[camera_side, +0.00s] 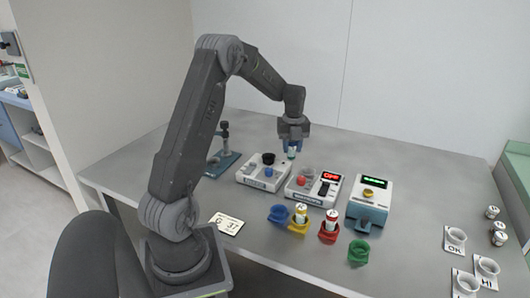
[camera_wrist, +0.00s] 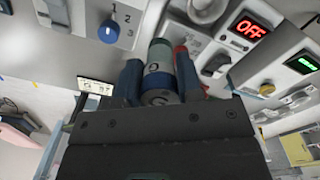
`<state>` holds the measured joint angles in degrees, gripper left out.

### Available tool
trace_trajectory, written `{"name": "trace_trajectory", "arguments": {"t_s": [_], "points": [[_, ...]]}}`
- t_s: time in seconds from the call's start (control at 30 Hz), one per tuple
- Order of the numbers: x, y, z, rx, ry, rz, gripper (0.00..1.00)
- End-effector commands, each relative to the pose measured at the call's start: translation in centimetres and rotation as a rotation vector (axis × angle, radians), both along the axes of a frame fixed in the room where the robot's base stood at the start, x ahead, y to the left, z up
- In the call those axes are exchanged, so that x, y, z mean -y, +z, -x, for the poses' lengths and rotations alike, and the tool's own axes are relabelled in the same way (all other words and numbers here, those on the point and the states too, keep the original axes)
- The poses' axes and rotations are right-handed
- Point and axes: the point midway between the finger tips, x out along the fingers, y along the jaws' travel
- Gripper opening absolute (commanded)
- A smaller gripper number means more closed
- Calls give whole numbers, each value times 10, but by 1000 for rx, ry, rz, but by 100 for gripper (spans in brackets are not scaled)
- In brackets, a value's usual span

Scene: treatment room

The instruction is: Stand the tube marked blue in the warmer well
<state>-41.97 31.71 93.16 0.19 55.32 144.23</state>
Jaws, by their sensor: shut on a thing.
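My gripper (camera_side: 292,142) is shut on a small upright tube (camera_side: 291,154) with a pale body, held in the air above the back of the table. In the wrist view the tube (camera_wrist: 159,68) sits between the two blue fingers, with a grey-teal band and a darker blue part near me; its marking is not fully readable. A white device (camera_side: 303,200) with a red OFF display has a round grey well (camera_side: 308,171) at its back left. The well (camera_wrist: 205,8) is cut off at the top of the wrist view. The tube is apart from it, slightly left and higher.
A blue holder (camera_side: 279,215) and a green holder (camera_side: 359,252) are empty. A yellow holder (camera_side: 298,225) and red holder (camera_side: 328,234) hold tubes. A dial box (camera_side: 250,177) and a green-display device (camera_side: 367,213) flank the white device.

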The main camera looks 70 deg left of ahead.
Motion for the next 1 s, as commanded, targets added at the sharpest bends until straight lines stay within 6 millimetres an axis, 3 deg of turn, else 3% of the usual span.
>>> {"name": "trace_trajectory", "arguments": {"t_s": [0.1,0.3,0.47,1.0], "points": [[0,-10,-34,-1,-3,0,10],[3,-19,-63,-1,0,-1,10],[3,-25,-67,-1,1,-1,10],[3,-72,-66,-1,1,-1,10]]}}
